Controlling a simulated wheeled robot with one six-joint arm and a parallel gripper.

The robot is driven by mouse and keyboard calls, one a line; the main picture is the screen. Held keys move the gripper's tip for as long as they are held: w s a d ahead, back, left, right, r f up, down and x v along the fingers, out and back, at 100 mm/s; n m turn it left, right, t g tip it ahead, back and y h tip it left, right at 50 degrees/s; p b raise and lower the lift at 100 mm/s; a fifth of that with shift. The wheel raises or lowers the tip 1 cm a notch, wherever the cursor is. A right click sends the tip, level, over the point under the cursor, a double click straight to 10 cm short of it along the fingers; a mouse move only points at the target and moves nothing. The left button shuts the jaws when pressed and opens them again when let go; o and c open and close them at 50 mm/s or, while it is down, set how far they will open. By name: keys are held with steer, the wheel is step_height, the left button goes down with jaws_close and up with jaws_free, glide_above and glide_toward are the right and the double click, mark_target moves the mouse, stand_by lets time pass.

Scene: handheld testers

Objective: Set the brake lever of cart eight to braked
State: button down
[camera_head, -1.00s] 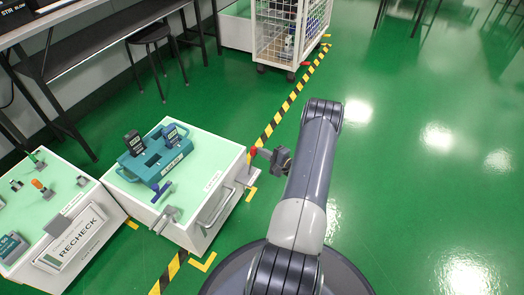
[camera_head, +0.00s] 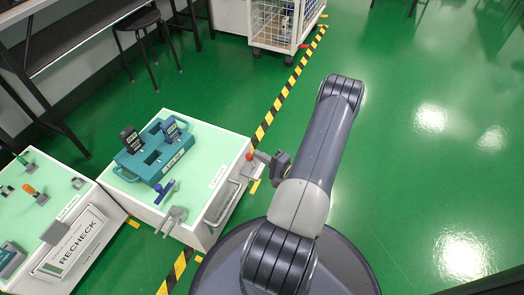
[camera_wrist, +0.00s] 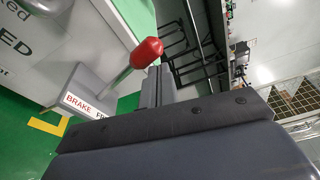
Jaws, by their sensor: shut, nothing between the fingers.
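The cart with a pale green top (camera_head: 207,172) stands left of my arm. Its number is not readable. On its right side is the brake lever, with a red knob (camera_head: 249,157). In the wrist view the red knob (camera_wrist: 147,52) tops a metal rod, which rises at a slant from a grey housing (camera_wrist: 95,82). A label on the housing reads BRAKE in red, then FR, with the rest hidden by my gripper. My gripper (camera_head: 267,162) is shut and empty, just right of the knob. Its fingers (camera_wrist: 158,86) appear beside the knob; contact cannot be told.
A teal tray (camera_head: 146,172) with dark handheld testers sits on the cart. A second cart marked RECHECK (camera_head: 84,243) stands at the left. A wire-sided cart (camera_head: 275,25) and a stool (camera_head: 138,20) are behind. A striped floor line (camera_head: 268,122) runs past; the floor at right is clear.

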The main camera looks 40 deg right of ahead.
steer(key=shift+s+a+f+b, duration=0.15)
steer(key=shift+s+a+b, duration=0.05)
steer(key=shift+a, duration=0.2)
steer(key=shift+s+a+f+b, duration=0.1)
steer(key=shift+s+a+b, duration=0.1)
steer(key=shift+a, duration=0.2)
steer(key=shift+a, duration=0.2)
steer(key=s+d+p, duration=0.2)
steer(key=s+d, duration=0.4)
steer(key=s, duration=0.4)
steer(key=shift+r, duration=0.35)
stand_by(0.4)
